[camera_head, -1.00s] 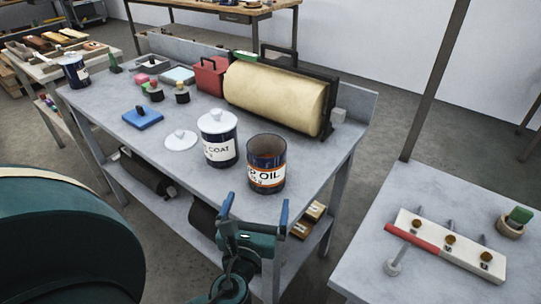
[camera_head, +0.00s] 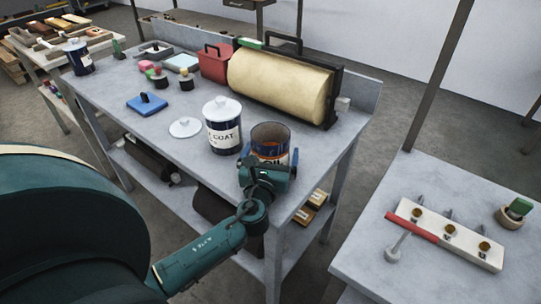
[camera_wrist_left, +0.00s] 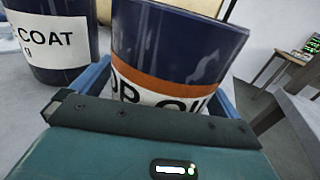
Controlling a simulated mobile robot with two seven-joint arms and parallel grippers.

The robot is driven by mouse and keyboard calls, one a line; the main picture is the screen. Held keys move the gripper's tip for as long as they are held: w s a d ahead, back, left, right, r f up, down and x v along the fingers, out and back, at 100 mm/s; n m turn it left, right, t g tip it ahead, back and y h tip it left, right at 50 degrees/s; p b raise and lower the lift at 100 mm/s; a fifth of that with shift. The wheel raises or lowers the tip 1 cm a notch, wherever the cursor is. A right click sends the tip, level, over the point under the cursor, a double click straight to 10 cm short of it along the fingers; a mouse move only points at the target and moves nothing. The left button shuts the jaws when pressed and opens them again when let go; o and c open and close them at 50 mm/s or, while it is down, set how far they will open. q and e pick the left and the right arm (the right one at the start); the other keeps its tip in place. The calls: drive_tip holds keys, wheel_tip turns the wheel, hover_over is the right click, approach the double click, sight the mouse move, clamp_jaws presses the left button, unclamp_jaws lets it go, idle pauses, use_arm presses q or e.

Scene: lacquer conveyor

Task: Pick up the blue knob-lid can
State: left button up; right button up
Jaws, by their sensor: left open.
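A dark blue can marked "COAT" (camera_head: 223,135), with a white knobbed lid, stands upright on the grey bench. Its label also shows at the upper left of the left wrist view (camera_wrist_left: 52,45). A lidless dark blue can marked "OIL" (camera_head: 270,133), with an orange band, stands to its right. My left gripper (camera_head: 268,160) is open at the OIL can. In the left wrist view its blue fingers lie on either side of the OIL can (camera_wrist_left: 175,45); contact cannot be told. A loose white knobbed lid (camera_head: 185,127) lies left of the COAT can. My right gripper is not in view.
The grey bench (camera_head: 180,155) also carries a blue block with a handle (camera_head: 147,104), a red box (camera_head: 214,64) and a large cream roller (camera_head: 280,85) behind the cans. Another blue can with a white lid (camera_head: 78,58) stands at the far left. A side table (camera_head: 400,190) is at right.

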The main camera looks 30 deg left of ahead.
use_arm(q)
drive_tip(key=shift+c, duration=0.2)
drive_tip(key=c, duration=1.2)
drive_tip(key=shift+w, duration=0.1)
drive_tip(key=shift+c, duration=0.2)
drive_tip(key=shift+a+r, duration=0.1)
drive_tip(key=shift+r, duration=0.05)
